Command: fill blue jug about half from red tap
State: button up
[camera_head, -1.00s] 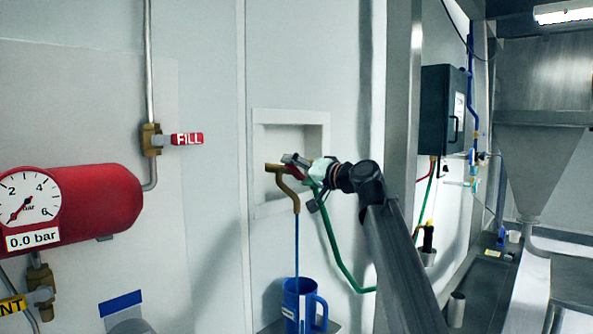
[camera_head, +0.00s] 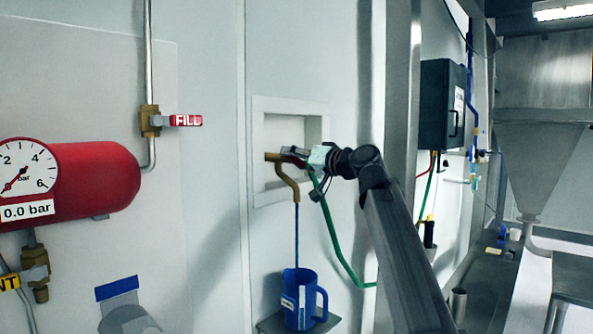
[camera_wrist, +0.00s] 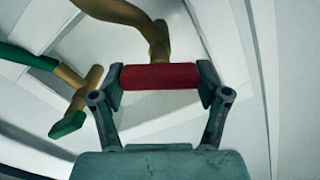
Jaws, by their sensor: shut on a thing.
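The blue jug (camera_head: 291,302) stands upright on a small grey shelf under the brass tap spout (camera_head: 288,184). A thin blue stream (camera_head: 297,235) falls from the spout into the jug. The water level inside cannot be seen. In the wrist view the red tap handle (camera_wrist: 160,77) lies crosswise between the fingers of my gripper (camera_wrist: 160,85), which is shut on it. In the head view my gripper (camera_head: 299,156) is at the tap, in front of the wall recess, and largely hides the handle.
A green lever (camera_wrist: 68,124) on a brass valve sits beside the tap. A green hose (camera_head: 335,245) runs down the wall to the right of the jug. A red tank with a gauge (camera_head: 27,178) and a FILL valve (camera_head: 187,120) are at the left. A small shelf (camera_head: 270,323) carries the jug.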

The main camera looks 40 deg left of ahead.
jog(key=n+b, duration=0.1)
jog(key=b, duration=0.1)
jog(key=n+b, duration=0.2)
jog(key=b, duration=0.1)
jog(key=shift+a+f, duration=0.1)
jog(key=shift+f, duration=0.15)
jog(key=n+b, duration=0.1)
jog(key=b, duration=0.1)
jog(key=n+b, duration=0.2)
jog(key=shift+s+r, duration=0.1)
jog(key=shift+r, duration=0.2)
jog(key=o, duration=1.2)
jog(key=shift+c, duration=0.2)
jog(key=d, duration=1.2)
jog(key=shift+s, duration=0.45)
